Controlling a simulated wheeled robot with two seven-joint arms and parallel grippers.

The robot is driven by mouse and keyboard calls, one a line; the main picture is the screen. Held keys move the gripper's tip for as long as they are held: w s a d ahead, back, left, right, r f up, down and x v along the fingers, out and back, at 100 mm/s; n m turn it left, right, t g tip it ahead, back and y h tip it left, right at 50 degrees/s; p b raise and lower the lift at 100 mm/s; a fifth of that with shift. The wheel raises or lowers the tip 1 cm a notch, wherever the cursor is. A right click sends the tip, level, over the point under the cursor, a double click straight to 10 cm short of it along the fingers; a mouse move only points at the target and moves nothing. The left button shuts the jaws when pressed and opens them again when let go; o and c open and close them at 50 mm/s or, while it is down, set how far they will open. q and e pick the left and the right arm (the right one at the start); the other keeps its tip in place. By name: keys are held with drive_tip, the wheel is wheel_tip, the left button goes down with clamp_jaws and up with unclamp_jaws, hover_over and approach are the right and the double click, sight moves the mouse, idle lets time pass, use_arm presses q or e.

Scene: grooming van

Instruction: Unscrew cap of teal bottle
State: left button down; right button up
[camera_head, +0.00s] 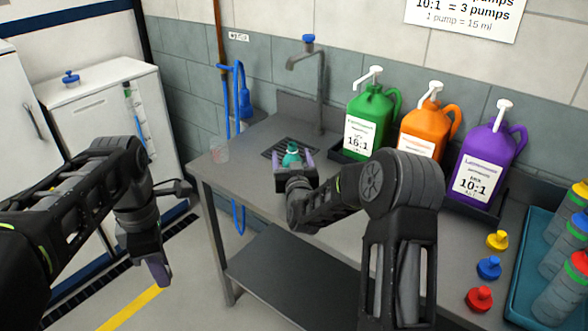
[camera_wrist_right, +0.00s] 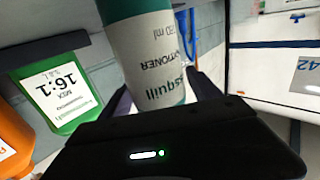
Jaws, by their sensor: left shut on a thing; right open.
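The teal bottle (camera_head: 292,158) stands upright at the far left part of the grey counter, by the drain grate. Its teal top shows in the head view; I cannot tell whether that is the cap or the bare neck. In the right wrist view the bottle (camera_wrist_right: 150,50) shows its white label close up, between my fingers. My right gripper (camera_head: 294,162) is open, with a finger on either side of the bottle. My left gripper (camera_head: 158,273) hangs low, in front of the counter and apart from the bottle. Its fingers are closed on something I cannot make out.
Green (camera_head: 370,121), orange (camera_head: 429,122) and purple (camera_head: 488,150) pump jugs line the wall. Yellow (camera_head: 497,240), blue (camera_head: 489,267) and red (camera_head: 479,298) caps lie at the right, beside a teal tray (camera_head: 522,285) of bottles.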

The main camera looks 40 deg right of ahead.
use_arm(q)
wheel_tip(320, 180, down, 3)
drive_tip(key=b, duration=0.2)
drive_tip(key=shift+r+b, duration=0.2)
drive_tip(key=shift+b, duration=0.15)
use_arm(e)
drive_tip(key=v, duration=1.2)
drive_tip(key=shift+f, duration=0.1)
